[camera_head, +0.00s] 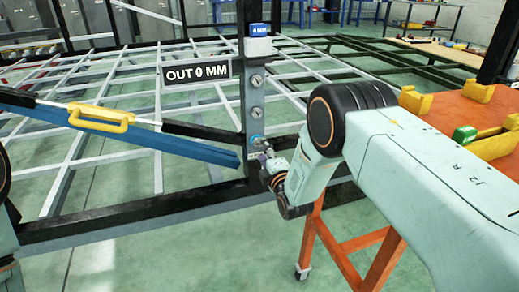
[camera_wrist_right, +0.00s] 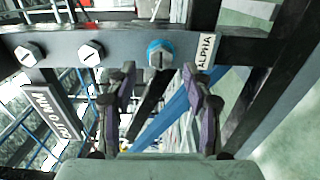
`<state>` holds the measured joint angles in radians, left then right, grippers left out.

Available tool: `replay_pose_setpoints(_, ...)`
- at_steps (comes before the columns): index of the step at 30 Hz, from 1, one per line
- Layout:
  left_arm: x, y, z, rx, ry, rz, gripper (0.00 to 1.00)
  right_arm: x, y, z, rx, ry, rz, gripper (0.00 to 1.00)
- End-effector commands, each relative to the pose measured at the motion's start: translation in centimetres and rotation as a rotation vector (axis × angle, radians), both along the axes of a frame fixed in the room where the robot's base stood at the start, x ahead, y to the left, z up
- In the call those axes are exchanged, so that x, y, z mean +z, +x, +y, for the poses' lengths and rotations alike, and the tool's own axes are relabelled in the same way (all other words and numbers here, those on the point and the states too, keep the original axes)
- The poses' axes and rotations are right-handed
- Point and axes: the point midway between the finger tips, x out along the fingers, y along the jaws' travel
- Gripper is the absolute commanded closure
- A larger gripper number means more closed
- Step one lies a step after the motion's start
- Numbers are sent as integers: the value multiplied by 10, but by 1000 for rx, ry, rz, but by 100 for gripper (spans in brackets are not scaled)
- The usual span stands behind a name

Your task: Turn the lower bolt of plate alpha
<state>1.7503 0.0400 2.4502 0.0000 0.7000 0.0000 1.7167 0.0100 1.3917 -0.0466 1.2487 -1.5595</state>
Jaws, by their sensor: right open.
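Plate alpha is a grey upright plate (camera_head: 244,98) on the chassis, with silver bolts in a column. Its lower bolt (camera_head: 257,140) has a blue ring. In the right wrist view the blue-ringed bolt (camera_wrist_right: 160,54) sits beside a white ALPHA label (camera_wrist_right: 206,50), and its head carries a dark line. My right gripper (camera_head: 262,158) is at the plate's lower end, close to this bolt. In the right wrist view its two purple-sided fingers (camera_wrist_right: 160,74) are spread either side of the bolt's line, with nothing between them. Contact cannot be told. My left gripper is not in view.
Two more bolts (camera_wrist_right: 89,54) (camera_wrist_right: 28,54) line the plate. A sign (camera_head: 195,73) reads OUT 0 MM. A blue beam (camera_head: 150,137) with a yellow handle (camera_head: 102,118) runs in from the left. An orange bench (camera_head: 462,105) stands right. Chassis bars cross behind.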

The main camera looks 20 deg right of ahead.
Motion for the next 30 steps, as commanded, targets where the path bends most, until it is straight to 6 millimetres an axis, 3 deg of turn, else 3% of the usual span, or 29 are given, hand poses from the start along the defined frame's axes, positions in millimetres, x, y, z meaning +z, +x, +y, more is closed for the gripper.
replay_pose_setpoints(3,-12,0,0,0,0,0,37,-3,19,1,0,1,-2,49)
replay_pose_setpoints(9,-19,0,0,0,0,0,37,-2,37,1,0,1,1,49)
replay_pose_setpoints(21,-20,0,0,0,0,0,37,-1,42,2,0,2,3,50)
replay_pose_setpoints(30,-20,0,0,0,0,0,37,-1,42,2,0,2,3,75)
